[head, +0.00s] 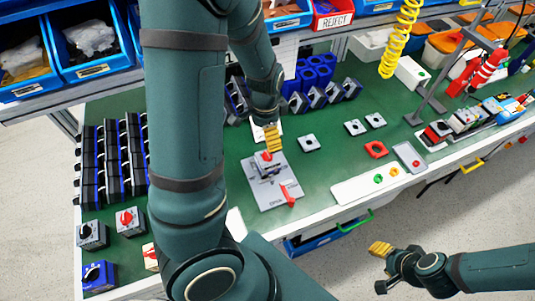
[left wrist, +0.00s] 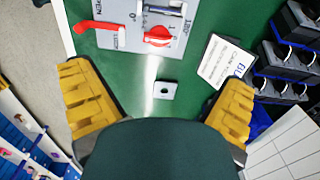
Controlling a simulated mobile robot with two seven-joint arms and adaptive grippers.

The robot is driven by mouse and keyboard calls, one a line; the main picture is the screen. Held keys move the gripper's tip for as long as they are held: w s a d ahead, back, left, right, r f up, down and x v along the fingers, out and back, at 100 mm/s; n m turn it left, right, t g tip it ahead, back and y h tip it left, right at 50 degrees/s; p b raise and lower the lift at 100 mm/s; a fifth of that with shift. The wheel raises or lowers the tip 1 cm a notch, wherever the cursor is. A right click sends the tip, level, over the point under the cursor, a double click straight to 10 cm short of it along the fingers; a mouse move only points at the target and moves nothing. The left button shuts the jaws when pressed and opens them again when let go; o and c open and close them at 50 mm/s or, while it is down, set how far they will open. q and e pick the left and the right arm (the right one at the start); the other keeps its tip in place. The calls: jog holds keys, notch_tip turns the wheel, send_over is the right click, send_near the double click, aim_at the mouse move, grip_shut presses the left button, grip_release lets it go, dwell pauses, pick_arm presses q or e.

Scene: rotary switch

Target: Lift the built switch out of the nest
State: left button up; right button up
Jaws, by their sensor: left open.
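The built switch (head: 266,160), with a red knob, sits in the nest, a grey plate (head: 264,195) on the green bench. A red lever (head: 288,197) lies at the plate's front right. In the left wrist view the switch's red knob (left wrist: 157,37) is at the top, beside the red lever (left wrist: 95,27). My left gripper (head: 272,138) is just above and behind the switch in the head view. Its yellow fingers (left wrist: 160,108) are wide apart and empty in the wrist view. My right gripper (head: 381,266) is off the bench's front edge; its finger gap is unclear.
A small grey square part (head: 308,143) lies right of the nest; several similar parts are nearby. A white printed card (left wrist: 222,62) lies beside the nest. Dark housings (head: 110,160) stand in rows at left.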

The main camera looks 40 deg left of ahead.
aim_at(267, 159)
pick_arm(q)
notch_tip(267, 159, down, 8)
jog(key=b, duration=0.2)
jog(key=shift+r+b, duration=0.1)
jog(key=shift+b, duration=0.25)
jog(key=shift+w+d+f+b, duration=0.1)
jog(key=shift+f+b, duration=0.35)
jog(key=shift+f, duration=1.05)
jog(key=shift+w+d+f+b, duration=0.1)
jog(key=shift+f+b, duration=0.3)
jog(key=shift+f, duration=1.05)
jog(key=c, duration=1.3)
